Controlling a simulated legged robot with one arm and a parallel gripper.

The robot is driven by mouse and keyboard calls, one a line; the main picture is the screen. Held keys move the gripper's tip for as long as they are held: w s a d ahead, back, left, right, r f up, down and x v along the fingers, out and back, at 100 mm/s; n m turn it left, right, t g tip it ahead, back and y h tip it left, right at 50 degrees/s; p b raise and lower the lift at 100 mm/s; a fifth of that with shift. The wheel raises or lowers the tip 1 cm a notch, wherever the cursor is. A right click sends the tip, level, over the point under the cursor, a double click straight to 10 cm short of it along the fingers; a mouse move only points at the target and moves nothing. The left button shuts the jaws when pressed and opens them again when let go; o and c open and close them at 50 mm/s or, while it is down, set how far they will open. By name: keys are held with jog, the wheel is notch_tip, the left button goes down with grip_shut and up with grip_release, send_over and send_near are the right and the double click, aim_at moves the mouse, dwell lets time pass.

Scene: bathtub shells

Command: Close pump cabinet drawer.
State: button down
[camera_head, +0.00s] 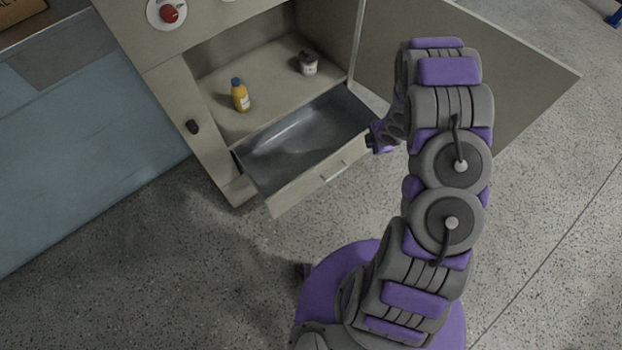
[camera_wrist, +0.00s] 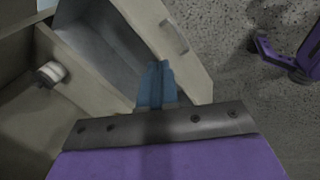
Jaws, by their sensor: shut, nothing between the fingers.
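The pump cabinet (camera_head: 165,95) is beige, with its door (camera_head: 500,65) swung wide to the right. Its drawer (camera_head: 300,192) is pulled out below the shelf, showing an empty grey metal inside and a light handle (camera_head: 333,172) on the front. In the wrist view the drawer front (camera_wrist: 188,62) and handle (camera_wrist: 174,37) lie just beyond the fingers. My gripper (camera_head: 374,140) is at the right end of the drawer front. The wrist view shows its blue fingers (camera_wrist: 156,85) together and empty, over the drawer's edge; I cannot tell whether they touch it.
On the cabinet shelf stand a yellow bottle with a blue cap (camera_head: 240,96) and a small white jar with a dark lid (camera_head: 308,64). A red knob (camera_head: 168,13) is on the cabinet top. The speckled floor (camera_head: 150,270) in front is clear.

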jog(key=s+a+f+n+y, duration=0.2)
jog(key=s+a+f+y, duration=0.1)
jog(key=a+f, duration=0.3)
jog(key=n+g+y+b, duration=0.2)
jog(key=y+b, duration=0.1)
jog(key=b, duration=0.1)
send_near(303, 180)
notch_tip(303, 180, down, 4)
jog(key=s, duration=0.3)
jog(key=shift+t, duration=0.3)
jog(key=w+a, duration=0.1)
jog(key=w+a+b, duration=0.1)
jog(key=w, duration=0.1)
jog(key=shift+w+a+f, duration=0.1)
jog(key=shift+w+a, duration=0.2)
